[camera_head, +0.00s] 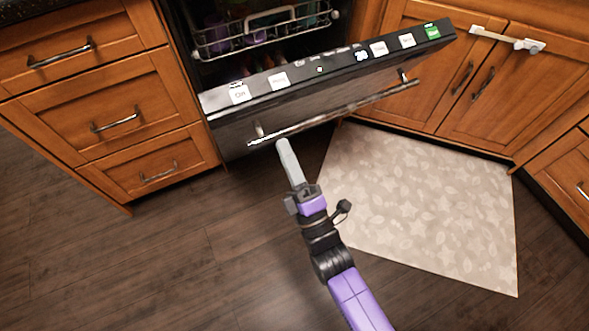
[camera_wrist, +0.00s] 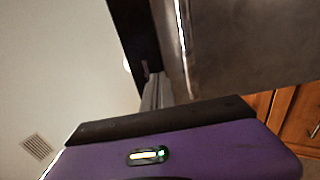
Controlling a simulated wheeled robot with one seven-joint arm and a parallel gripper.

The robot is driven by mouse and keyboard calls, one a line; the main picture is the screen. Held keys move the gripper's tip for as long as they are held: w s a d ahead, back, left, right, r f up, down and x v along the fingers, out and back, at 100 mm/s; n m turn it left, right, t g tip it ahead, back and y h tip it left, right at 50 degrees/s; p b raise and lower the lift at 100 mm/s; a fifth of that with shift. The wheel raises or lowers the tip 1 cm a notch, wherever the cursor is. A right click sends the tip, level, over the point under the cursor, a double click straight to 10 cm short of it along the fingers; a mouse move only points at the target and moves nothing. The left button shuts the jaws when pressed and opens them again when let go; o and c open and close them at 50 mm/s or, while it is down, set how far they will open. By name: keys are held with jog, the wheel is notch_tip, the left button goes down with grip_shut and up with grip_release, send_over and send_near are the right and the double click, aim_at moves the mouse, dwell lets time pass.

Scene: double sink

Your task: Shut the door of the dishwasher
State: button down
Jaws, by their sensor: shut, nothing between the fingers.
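The dishwasher door (camera_head: 300,108) is partly open and tilts out toward me, its top edge with the control buttons (camera_head: 320,68) facing up. A long bar handle (camera_head: 335,115) runs along the door's front. My gripper (camera_head: 281,143) is shut and empty, its tips close to the left part of the handle; I cannot tell whether they touch. In the wrist view, the door's front (camera_wrist: 255,45) fills the upper right, and the finger tips (camera_wrist: 153,95) show near the door's edge. The lower part of the door is hidden from view.
A dish rack (camera_head: 265,32) with purple items shows inside the dishwasher, behind the door. Wooden drawers (camera_head: 115,120) stand on the left and cabinets with a white latch (camera_head: 508,38) on the right. A beige patterned mat (camera_head: 430,205) lies on the dark floor.

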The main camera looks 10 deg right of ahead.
aim_at(268, 110)
jog(key=x, duration=0.6)
jog(key=shift+b, duration=0.35)
jog(key=shift+w+a+r, duration=0.1)
jog(key=shift+w, duration=0.05)
